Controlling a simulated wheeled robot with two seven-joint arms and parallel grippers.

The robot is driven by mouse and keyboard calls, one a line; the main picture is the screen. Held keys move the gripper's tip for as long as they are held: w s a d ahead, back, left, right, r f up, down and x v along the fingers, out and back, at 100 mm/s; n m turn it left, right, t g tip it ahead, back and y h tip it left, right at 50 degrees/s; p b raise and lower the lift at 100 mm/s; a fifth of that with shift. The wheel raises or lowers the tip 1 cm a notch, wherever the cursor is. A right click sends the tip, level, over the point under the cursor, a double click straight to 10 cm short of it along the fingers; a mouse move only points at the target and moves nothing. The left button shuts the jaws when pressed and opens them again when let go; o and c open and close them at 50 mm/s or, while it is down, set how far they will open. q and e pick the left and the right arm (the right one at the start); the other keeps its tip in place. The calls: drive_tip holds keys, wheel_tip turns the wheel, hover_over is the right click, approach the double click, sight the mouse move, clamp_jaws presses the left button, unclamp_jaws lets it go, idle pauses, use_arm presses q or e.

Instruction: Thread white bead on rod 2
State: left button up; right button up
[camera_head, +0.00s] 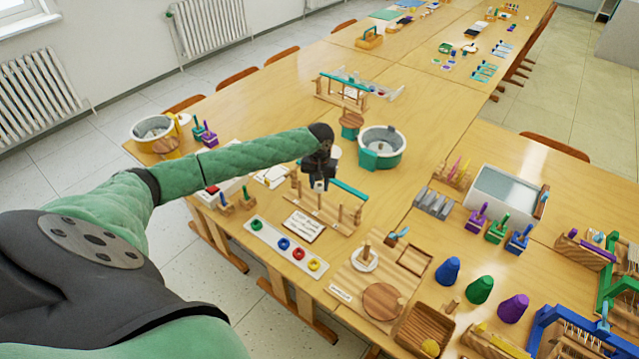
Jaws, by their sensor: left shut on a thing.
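My left gripper (319,184) is shut over the wooden rod rack (328,212). A small whitish thing, apparently the white bead (318,186), shows between its fingertips; the fingers hide most of it. The rack has several upright wooden rods; one (340,212) stands just right of the gripper. I see no numbers on the rods, and the gripper hides part of the row. I cannot tell whether the bead is around a rod or above it. A white tray (270,234) in front holds green, blue, red and yellow beads. My right gripper is not in view.
A printed card (304,225) lies between tray and rack. A teal-and-grey tub (396,143) stands behind right. A wooden board (352,282) with a disc lies front right. Coloured cones (447,271) stand farther right.

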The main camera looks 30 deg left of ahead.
use_arm(q)
drive_tip(key=shift+f, duration=0.6)
idle(0.4)
drive_tip(key=shift+p, duration=0.75)
idle(0.4)
drive_tip(key=shift+f+p, duration=0.3)
drive_tip(key=shift+f, duration=0.15)
idle(0.8)
idle(0.4)
drive_tip(key=o, duration=1)
